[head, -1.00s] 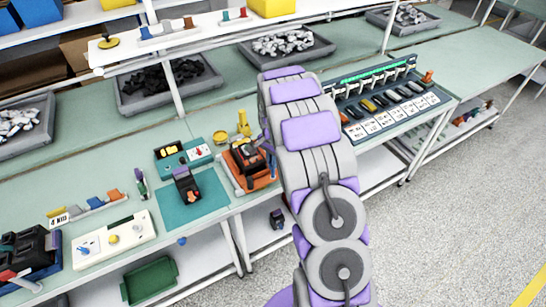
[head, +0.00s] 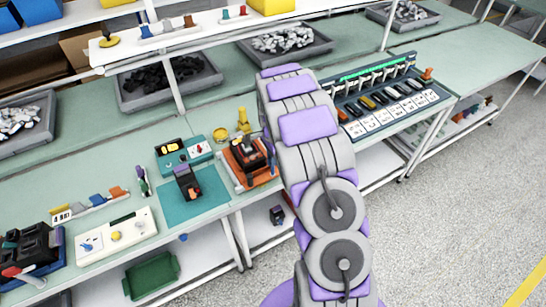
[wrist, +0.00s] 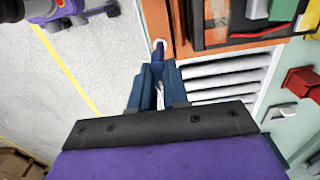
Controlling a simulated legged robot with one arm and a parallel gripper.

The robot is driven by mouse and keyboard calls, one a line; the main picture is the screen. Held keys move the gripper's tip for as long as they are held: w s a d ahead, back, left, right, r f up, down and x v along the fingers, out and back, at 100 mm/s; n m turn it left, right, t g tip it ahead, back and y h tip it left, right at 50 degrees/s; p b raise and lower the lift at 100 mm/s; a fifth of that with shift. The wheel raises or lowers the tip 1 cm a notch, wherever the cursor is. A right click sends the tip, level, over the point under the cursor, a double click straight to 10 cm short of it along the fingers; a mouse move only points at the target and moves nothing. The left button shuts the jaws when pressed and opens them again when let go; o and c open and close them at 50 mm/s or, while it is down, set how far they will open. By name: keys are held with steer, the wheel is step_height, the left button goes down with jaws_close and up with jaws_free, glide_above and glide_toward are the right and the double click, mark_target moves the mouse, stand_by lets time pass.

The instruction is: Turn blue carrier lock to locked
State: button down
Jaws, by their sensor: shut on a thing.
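The orange carrier (head: 236,178) lies on the bench with a dark breaker (head: 246,156) in it. It also shows at the top of the wrist view (wrist: 188,48). My gripper (wrist: 158,66) is at the carrier's edge, its dark blue fingers close together around a small lock part with a pale round tip (wrist: 159,46). I take this for the blue carrier lock; most of it is hidden between the fingers, so I cannot tell its turn angle. In the head view my arm covers part of this spot.
A teal mat with a breaker (head: 188,184) and a teal tester (head: 184,153) stand left of the carrier. A white board with knobs (head: 117,236) lies farther left. A dark panel with several switches (head: 385,95) is at the right. Open floor (head: 450,210) lies in front.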

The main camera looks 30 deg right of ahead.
steer(key=shift+w+r, duration=0.15)
steer(key=c, duration=1.1)
jaws_free()
step_height(320, 180, up, 17)
steer(key=shift+r+p, duration=0.1)
steer(key=shift+p, duration=0.4)
steer(key=s+a+r+n+b, duration=0.1)
steer(key=s+a+r+n, duration=0.15)
steer(key=s, duration=0.35)
steer(key=s+a+r+n+b, duration=0.1)
steer(key=s+a+r+n, duration=0.15)
steer(key=s+a, duration=0.2)
steer(key=s+a+f+n+b, duration=0.1)
steer(key=s+a+n, duration=0.2)
steer(key=s, duration=0.7)
steer(key=s+a+f+n+g+b, duration=0.1)
steer(key=s+a+f+n, duration=0.1)
steer(key=s+n, duration=0.3)
steer(key=s+a+f+n+b, duration=0.1)
steer(key=s+a+n, duration=0.3)
steer(key=s, duration=1)
steer(key=shift+s+a+f+n+g+b, duration=0.3)
steer(key=shift+s+a+n+g+b, duration=0.1)
steer(key=shift+a+b, duration=0.1)
